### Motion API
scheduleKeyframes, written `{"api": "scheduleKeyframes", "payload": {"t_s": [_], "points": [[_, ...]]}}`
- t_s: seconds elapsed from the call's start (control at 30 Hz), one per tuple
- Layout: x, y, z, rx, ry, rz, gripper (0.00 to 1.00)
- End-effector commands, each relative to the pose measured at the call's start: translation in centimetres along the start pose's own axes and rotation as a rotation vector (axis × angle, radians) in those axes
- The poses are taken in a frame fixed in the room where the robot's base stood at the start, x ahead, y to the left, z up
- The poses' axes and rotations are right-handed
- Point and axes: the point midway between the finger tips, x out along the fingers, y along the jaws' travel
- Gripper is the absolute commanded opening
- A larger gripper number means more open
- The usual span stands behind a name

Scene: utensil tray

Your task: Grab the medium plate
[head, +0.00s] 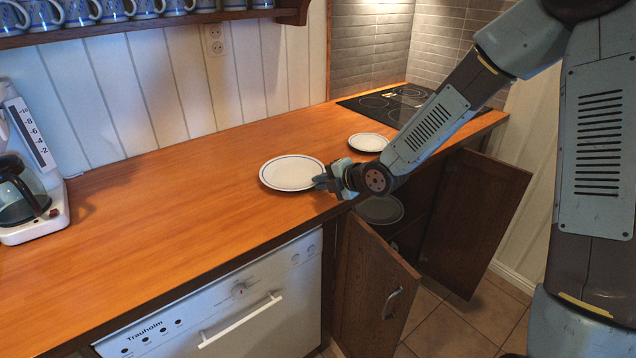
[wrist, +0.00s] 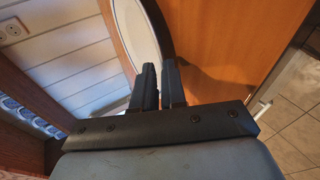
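A white plate with a thin blue ring (head: 287,175) is at the front edge of the counter; it looks like the medium plate. My gripper (head: 322,182) is at its right rim. In the wrist view, the plate (wrist: 134,32) reaches in between the two close fingers (wrist: 159,75), one on each side of its rim. The fingers look shut on it, though the contact itself is hidden. Whether the plate is lifted off the counter is hard to tell. A smaller-looking plate (head: 368,142) lies farther back, near my forearm. Another plate (head: 380,209) is in the open cabinet.
The wooden counter (head: 170,215) is clear at left and centre. A coffee maker (head: 30,190) stands at far left. A cooktop (head: 385,103) is at the back. Two cabinet doors stand open, the left (head: 370,285) and right (head: 475,220), below my arm. Mugs (head: 80,12) line a shelf.

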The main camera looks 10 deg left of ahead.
Motion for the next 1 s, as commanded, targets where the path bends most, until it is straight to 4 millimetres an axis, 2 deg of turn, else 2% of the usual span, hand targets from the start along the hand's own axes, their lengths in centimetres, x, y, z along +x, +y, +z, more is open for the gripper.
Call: {"api": "scheduleKeyframes", "payload": {"t_s": [0.2, 0.53, 0.67, 1.0], "points": [[1.4, -0.1, 0.0, 0.0, 0.0, -0.001, 0.11], [1.5, 0.0, 0.0, 0.0, -0.001, 0.0, 0.11], [1.5, 0.0, 0.0, 0.0, -0.001, -0.001, 0.0], [1.4, -0.1, 0.1, 0.001, -0.001, -0.002, 0.0]]}}
